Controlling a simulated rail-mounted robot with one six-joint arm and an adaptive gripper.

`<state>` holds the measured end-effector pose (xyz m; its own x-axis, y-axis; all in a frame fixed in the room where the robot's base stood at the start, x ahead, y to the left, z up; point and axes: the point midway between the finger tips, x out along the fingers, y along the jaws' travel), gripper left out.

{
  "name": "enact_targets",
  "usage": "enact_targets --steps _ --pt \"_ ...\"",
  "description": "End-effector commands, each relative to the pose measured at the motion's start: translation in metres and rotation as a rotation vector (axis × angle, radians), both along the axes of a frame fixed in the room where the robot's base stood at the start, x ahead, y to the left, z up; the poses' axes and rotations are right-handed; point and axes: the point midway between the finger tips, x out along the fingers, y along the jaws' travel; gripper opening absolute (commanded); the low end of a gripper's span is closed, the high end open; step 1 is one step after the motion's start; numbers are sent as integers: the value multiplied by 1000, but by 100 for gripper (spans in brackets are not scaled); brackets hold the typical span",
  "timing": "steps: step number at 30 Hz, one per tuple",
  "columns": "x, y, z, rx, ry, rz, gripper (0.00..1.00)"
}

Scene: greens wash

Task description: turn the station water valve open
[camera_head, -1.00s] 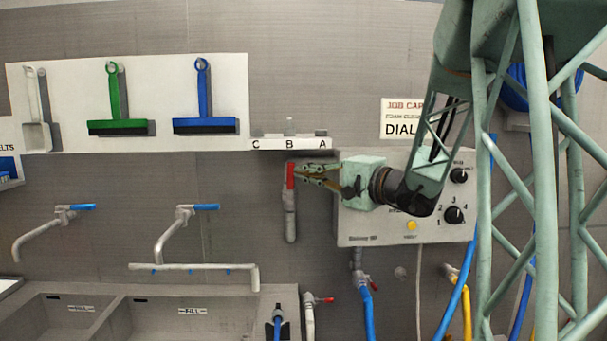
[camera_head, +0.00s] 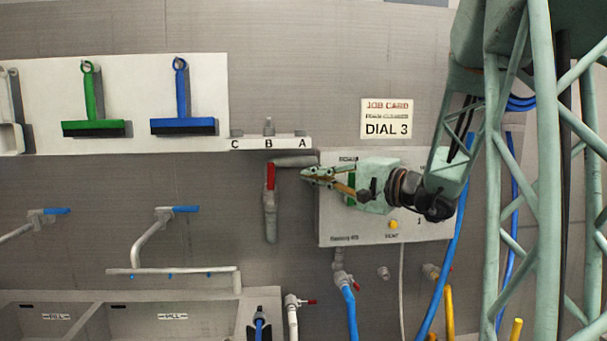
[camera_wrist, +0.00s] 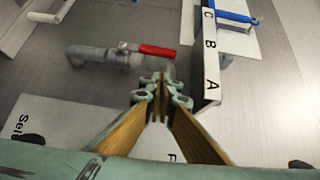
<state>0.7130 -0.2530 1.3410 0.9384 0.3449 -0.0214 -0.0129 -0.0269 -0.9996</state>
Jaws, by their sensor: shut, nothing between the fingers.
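The station water valve is a grey pipe fitting (camera_head: 270,222) on the wall with a red lever handle (camera_head: 270,177). The handle stands upright in the head view, in line with the vertical pipe. In the wrist view the red handle (camera_wrist: 158,51) lies just beyond my fingertips, also along the pipe. My gripper (camera_head: 305,175) is shut and empty, to the right of the handle with a visible gap. Its closed fingertips also show in the wrist view (camera_wrist: 160,85).
A grey control box (camera_head: 340,230) is behind my gripper, with a job card (camera_head: 387,118) above it. A shelf lettered A, B, C (camera_head: 285,143) is above the valve. Sinks and blue-handled taps (camera_head: 185,209) are at lower left.

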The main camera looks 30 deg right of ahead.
Motion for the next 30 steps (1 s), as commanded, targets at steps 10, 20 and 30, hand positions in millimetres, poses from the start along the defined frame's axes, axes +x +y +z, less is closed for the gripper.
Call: enact_targets --steps 10,20,30 --pt "-31 -12 0 -1 1 -1 0" --pt "-45 -17 -1 -2 -1 0 0" --pt "-46 -17 -1 -1 0 0 0"
